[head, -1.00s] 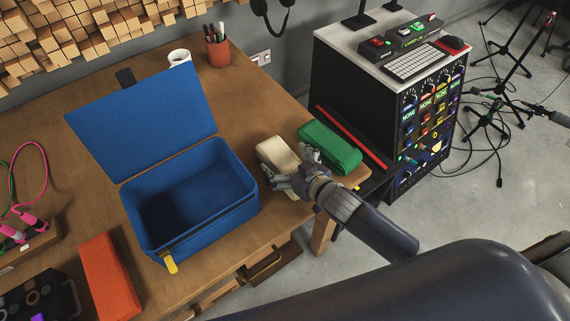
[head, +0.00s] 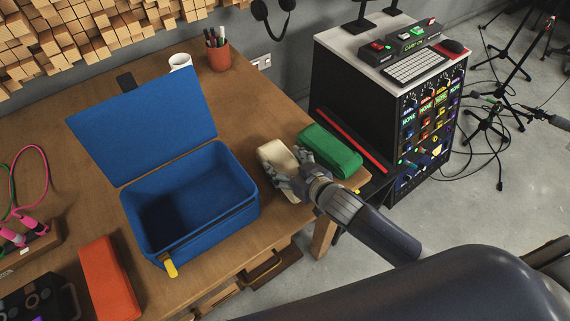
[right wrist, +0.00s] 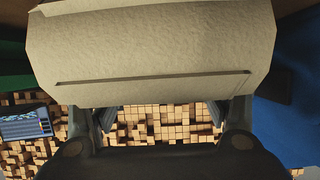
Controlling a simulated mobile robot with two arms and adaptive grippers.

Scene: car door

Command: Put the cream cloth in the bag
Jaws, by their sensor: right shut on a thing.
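The cream cloth (head: 273,156) is a folded bundle at the right end of the wooden table, between the blue bag and a green cloth. My right gripper (head: 288,181) is shut on the cream cloth. In the right wrist view the cream cloth (right wrist: 150,50) fills the top, with the fingers (right wrist: 165,115) at its near edge. The blue bag (head: 243,212) stands left of the cloth, box-shaped and empty, with its lid (head: 145,122) open toward the back. The left gripper is out of view.
A green folded cloth (head: 331,150) lies right of the gripper, close to it. An orange folded cloth (head: 108,280) lies left of the bag. A white mug (head: 180,62) and a pen cup (head: 218,53) stand at the back. A black rack cabinet (head: 385,120) stands beyond the table's right end.

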